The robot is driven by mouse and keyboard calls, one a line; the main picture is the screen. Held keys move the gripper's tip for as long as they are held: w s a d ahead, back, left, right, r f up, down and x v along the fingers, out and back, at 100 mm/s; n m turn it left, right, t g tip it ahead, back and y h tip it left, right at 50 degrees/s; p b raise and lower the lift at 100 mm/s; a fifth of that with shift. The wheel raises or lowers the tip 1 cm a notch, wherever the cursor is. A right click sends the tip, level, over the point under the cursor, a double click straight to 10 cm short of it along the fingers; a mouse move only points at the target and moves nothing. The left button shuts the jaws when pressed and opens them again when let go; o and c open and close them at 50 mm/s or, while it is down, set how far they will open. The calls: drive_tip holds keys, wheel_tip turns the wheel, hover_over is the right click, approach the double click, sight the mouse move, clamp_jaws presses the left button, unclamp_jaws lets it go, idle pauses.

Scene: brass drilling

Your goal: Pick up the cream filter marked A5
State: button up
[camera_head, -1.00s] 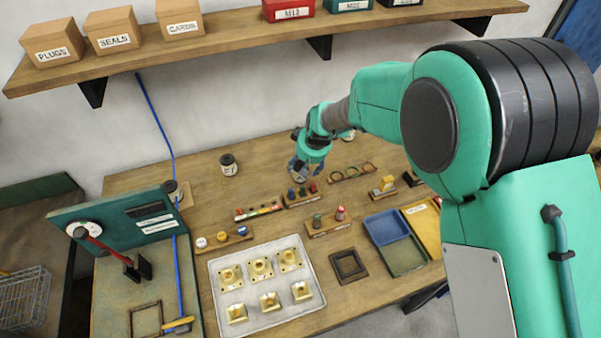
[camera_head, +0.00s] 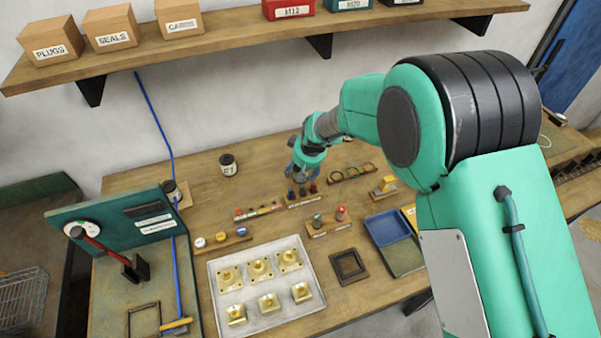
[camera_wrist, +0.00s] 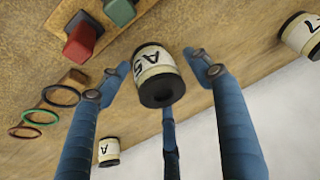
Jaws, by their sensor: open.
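The cream filter marked A5 (camera_wrist: 155,78), a short cylinder with black ends and a dark centre hole, shows in the wrist view. My gripper (camera_wrist: 157,67) is open around it, with one blue finger on each side and a third finger below it in the picture. The fingers look apart from the filter, with gaps at both sides. In the head view my gripper (camera_head: 301,171) is over the back middle of the bench, and I cannot make out the A5 filter there.
Another cream filter (camera_wrist: 108,152), its mark starting with A, stands lower left in the wrist view. A third (camera_wrist: 302,36) is at upper right. Coloured pieces on a rack (camera_head: 302,199), rings (camera_head: 351,173) and a tray of brass parts (camera_head: 265,285) lie around the gripper.

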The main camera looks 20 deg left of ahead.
drive_tip(key=c, duration=1.1)
drive_tip(key=shift+r+p, duration=0.8)
drive_tip(key=shift+r, duration=4.25)
